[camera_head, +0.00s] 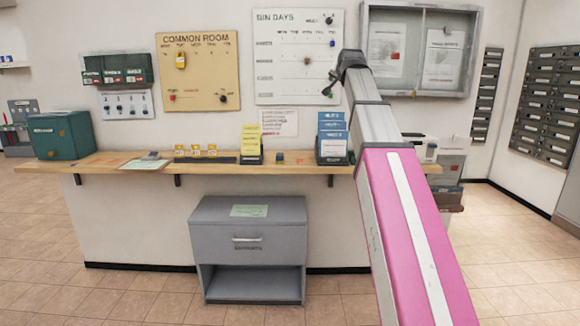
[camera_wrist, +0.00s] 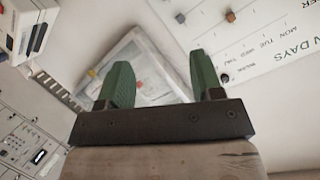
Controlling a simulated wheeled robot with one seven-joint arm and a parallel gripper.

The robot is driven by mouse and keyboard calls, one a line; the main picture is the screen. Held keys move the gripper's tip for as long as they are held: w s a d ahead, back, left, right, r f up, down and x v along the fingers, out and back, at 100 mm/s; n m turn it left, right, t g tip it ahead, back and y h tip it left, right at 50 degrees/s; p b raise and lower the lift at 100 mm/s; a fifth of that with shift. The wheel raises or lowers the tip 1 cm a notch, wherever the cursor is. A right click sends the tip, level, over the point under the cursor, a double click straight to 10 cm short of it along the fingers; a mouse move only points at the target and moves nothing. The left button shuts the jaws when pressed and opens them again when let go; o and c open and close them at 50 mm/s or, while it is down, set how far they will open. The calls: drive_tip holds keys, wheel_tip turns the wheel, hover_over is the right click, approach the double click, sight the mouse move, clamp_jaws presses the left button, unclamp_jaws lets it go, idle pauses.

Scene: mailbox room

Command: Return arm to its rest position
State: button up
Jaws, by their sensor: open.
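My arm reaches up from the bottom right of the head view, its pink and grey links stretched toward the wall. My gripper (camera_head: 331,88) is at its far end, small and dark, in front of the right edge of the bin days board (camera_head: 285,75). In the wrist view my gripper (camera_wrist: 157,85) shows two green fingers spread wide apart with nothing between them. Behind the fingers is the glazed notice case (camera_wrist: 150,60), with the bin days board (camera_wrist: 245,35) at upper right. The gripper is apart from the shelf below it.
A wooden shelf (camera_head: 110,166) runs along the wall, with a green box (camera_head: 58,135), a yellow card holder (camera_head: 250,140) and a blue card holder (camera_head: 333,135) on it. A grey cabinet (camera_head: 247,245) stands below. Mailboxes (camera_head: 545,105) line the right wall. The tiled floor in front is clear.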

drive_tip(key=s+f+n+g, duration=0.1)
drive_tip(key=s+f+g, duration=0.15)
drive_tip(key=f, duration=1.15)
drive_tip(key=s+f+n+g, duration=0.1)
drive_tip(key=s+f+g, duration=0.15)
drive_tip(key=f, duration=1.05)
drive_tip(key=s+f+n+g, duration=0.1)
drive_tip(key=s+f+g, duration=0.15)
drive_tip(key=f, duration=1.15)
drive_tip(key=s+f+n+g, duration=0.3)
drive_tip(key=s+f+g, duration=0.3)
drive_tip(key=s+f, duration=1.9)
wheel_tip(320, 180, down, 4)
drive_tip(key=shift+g, duration=0.25)
